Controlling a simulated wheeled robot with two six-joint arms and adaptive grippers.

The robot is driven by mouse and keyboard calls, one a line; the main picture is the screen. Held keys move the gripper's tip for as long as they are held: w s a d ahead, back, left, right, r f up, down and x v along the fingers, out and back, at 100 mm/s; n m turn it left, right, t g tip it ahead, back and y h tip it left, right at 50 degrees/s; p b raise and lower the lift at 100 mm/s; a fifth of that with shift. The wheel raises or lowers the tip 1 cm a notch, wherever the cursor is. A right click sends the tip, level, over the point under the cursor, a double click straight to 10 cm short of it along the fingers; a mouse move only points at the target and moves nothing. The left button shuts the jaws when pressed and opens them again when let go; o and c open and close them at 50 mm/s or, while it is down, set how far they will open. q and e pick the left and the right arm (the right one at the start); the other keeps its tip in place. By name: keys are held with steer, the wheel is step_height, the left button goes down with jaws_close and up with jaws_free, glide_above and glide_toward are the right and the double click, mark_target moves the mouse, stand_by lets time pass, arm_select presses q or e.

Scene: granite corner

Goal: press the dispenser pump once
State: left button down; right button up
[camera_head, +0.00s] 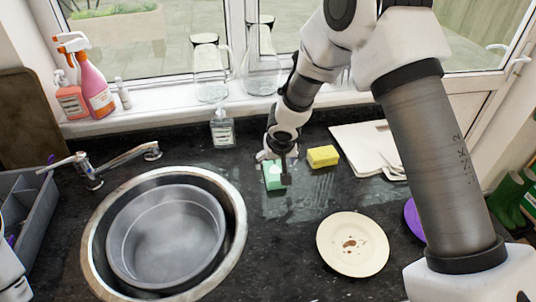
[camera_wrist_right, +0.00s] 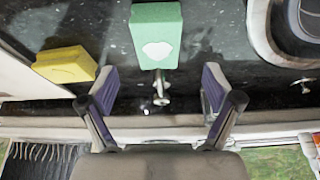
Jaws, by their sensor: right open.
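A green, box-shaped dispenser (camera_head: 273,178) with a white patch stands on the dark counter. In the right wrist view the dispenser (camera_wrist_right: 155,25) shows at the top centre, with a metal pump (camera_wrist_right: 160,88) at its near end. My right gripper (camera_head: 276,165) is over the dispenser in the head view and partly hides it. In the wrist view the right gripper (camera_wrist_right: 159,76) is open and empty, its fingers apart on either side of the pump. I cannot tell whether it touches the pump. My left gripper is out of view.
A yellow sponge (camera_head: 323,156) lies right of the dispenser. A clear bottle (camera_head: 222,130) stands behind left. The sink holds a grey basin (camera_head: 165,235). A stained plate (camera_head: 352,244) lies in front right, white boards (camera_head: 366,146) behind right. Glass jugs (camera_head: 210,75) stand on the windowsill.

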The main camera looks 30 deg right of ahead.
mark_target(276, 173)
steer(key=x, duration=0.7)
steer(key=shift+s+f, duration=0.1)
steer(key=shift+s, duration=0.25)
steer(key=shift+s+b, duration=0.15)
steer(key=shift+b, duration=0.15)
steer(key=c, duration=1.2)
